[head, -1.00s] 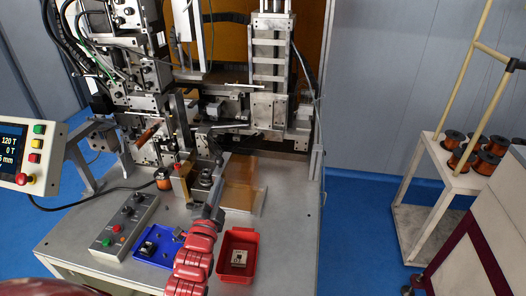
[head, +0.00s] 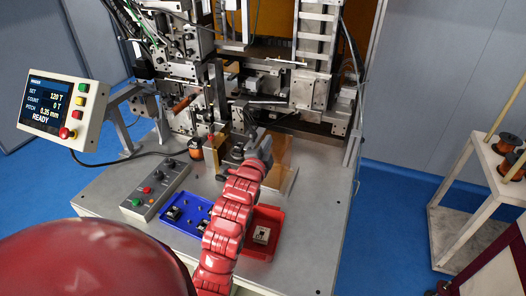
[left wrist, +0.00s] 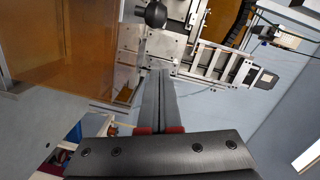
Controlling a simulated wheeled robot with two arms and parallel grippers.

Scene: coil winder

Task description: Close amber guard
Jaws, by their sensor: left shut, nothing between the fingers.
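The amber guard (head: 279,160) is a see-through amber panel at the front of the winder, right of the tooling, in the head view. My wrist hides part of its left side. An amber panel also fills the upper left of the left wrist view (left wrist: 62,50). My left gripper (head: 247,133) reaches in over the bench from the front, just left of the guard in the head view. Its fingers are shut and empty in the left wrist view (left wrist: 158,88), right of the amber panel. I cannot tell whether they touch it. My right gripper is not in view.
A blue tray (head: 183,226) and a red tray (head: 262,250) lie on the bench at the front. A button box (head: 156,190) and a copper spool (head: 196,149) sit to the left. A control screen (head: 62,110) stands far left. The bench's right side is clear.

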